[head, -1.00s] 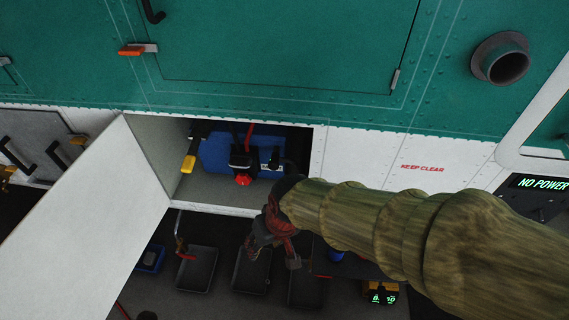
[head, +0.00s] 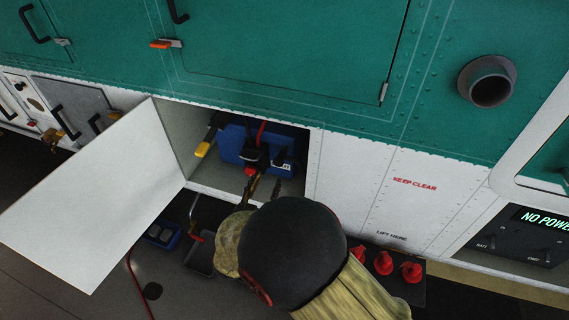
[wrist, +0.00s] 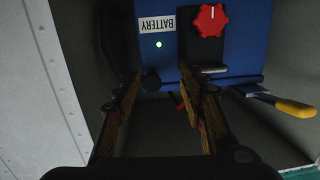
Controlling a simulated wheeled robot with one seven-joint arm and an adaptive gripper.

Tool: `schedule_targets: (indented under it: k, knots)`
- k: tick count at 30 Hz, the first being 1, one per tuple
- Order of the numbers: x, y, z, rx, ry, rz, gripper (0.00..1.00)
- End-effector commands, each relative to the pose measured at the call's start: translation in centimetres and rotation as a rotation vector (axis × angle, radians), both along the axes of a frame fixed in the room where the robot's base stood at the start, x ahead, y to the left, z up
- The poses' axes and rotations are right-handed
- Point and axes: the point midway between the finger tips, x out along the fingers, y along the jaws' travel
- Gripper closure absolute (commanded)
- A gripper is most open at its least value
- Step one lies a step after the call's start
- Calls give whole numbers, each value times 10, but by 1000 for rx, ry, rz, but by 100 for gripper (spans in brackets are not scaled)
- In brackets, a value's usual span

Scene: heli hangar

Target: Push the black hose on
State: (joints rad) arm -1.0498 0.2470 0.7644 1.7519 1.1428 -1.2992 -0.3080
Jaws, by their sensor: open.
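A blue battery box (head: 229,143) sits inside the open bay; its BATTERY label, a green light and a red knob (wrist: 210,18) show in the wrist view (wrist: 255,40). A short, dark round end (wrist: 151,82) shows at the box's edge in the wrist view. It may be the black hose; its full run and whether it is seated cannot be told. My gripper (head: 264,190) is in front of the bay, open, pointing at the box. In the wrist view its fingers (wrist: 160,73) stand apart, with the dark end between them, closer to the left finger. I see no grip on it.
A white door (head: 90,190) hangs open left of the bay. A yellow-handled lever (wrist: 292,107) is beside the box, also in the head view (head: 203,148). A red cable (head: 261,132) rises from the box. Trays and red caps (head: 384,262) lie below.

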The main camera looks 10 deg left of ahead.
Motion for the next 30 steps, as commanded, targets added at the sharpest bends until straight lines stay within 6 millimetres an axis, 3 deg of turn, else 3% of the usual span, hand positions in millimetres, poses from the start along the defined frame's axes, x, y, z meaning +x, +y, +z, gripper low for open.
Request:
schedule_targets:
  k: [3,6,21,30]
  knots:
    - [1,-12,20,-26,-76,-43,59]
    - [3,-15,27,-36,-102,-53,59]
    - [68,-20,26,-42,-100,-51,59]
    - [79,-21,27,-42,-100,-48,59]
